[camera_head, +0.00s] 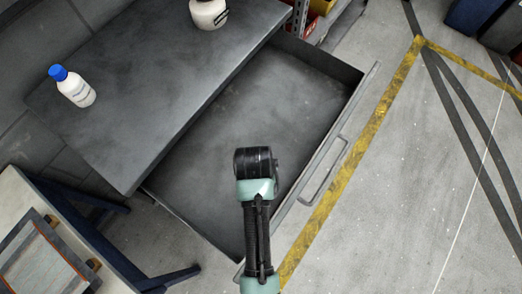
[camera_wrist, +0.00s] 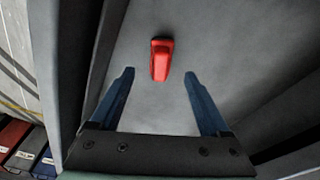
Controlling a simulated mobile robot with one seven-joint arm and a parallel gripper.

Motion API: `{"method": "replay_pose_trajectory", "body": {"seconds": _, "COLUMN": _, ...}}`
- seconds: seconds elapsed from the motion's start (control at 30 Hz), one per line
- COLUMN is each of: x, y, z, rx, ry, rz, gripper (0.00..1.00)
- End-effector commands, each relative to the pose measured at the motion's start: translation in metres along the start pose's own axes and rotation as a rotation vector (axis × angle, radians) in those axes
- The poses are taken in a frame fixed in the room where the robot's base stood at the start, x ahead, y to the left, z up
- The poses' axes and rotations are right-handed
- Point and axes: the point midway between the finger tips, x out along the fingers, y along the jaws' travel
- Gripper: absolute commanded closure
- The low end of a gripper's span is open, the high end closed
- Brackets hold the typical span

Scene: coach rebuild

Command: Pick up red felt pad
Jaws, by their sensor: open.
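The red felt pad (camera_wrist: 161,60) shows in the wrist view as a small red block on the grey drawer floor (camera_wrist: 215,45). It lies ahead of my gripper (camera_wrist: 159,74), roughly centred between the two blue fingers and apart from them. The fingers are spread and nothing is between them. In the head view my arm reaches over the open drawer (camera_head: 318,82); the pad and the fingers are hidden there behind my arm.
A dark worktop (camera_head: 165,70) borders the drawer on the left. It carries a white bottle with a blue cap (camera_head: 76,88) and a white container (camera_head: 208,12). The drawer front has a handle (camera_head: 325,172). Coloured bins (camera_head: 312,14) stand at the top.

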Motion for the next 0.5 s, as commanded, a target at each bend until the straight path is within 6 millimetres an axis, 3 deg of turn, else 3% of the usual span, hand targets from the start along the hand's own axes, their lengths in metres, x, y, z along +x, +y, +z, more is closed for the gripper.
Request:
{"method": "replay_pose_trajectory", "body": {"seconds": 0.27, "x": 0.021, "y": -0.001, "z": -0.001, "rx": -0.001, "ry": 0.002, "rz": -0.001, "gripper": 0.20}}
{"method": "replay_pose_trajectory", "body": {"seconds": 0.5, "x": 0.053, "y": -0.002, "z": -0.002, "rx": -0.001, "ry": 0.001, "rz": -0.001, "gripper": 0.20}}
